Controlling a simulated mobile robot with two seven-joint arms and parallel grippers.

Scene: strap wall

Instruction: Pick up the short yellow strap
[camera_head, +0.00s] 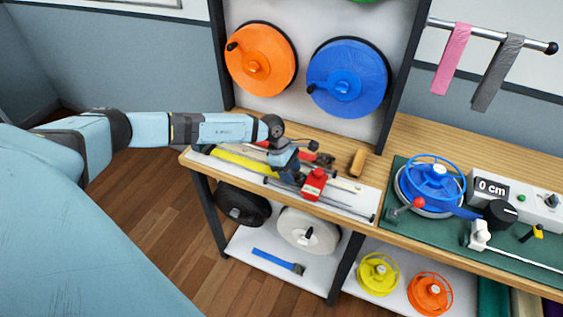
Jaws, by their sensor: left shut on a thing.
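A yellow strap (244,163) lies along the white board on the wooden bench, its right end running up to my left gripper. My left gripper (289,174) reaches in from the left, low over the board, and is shut at that end of the strap. The fingertips are small and partly hidden, so the exact grip is hard to see. My right gripper is not in view.
A red block-like item (313,185) stands just right of the gripper, and a wooden-handled tool (357,162) lies behind. Orange (261,59) and blue (347,77) reels hang behind the bench. A green mat (400,227) with a winder is at right.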

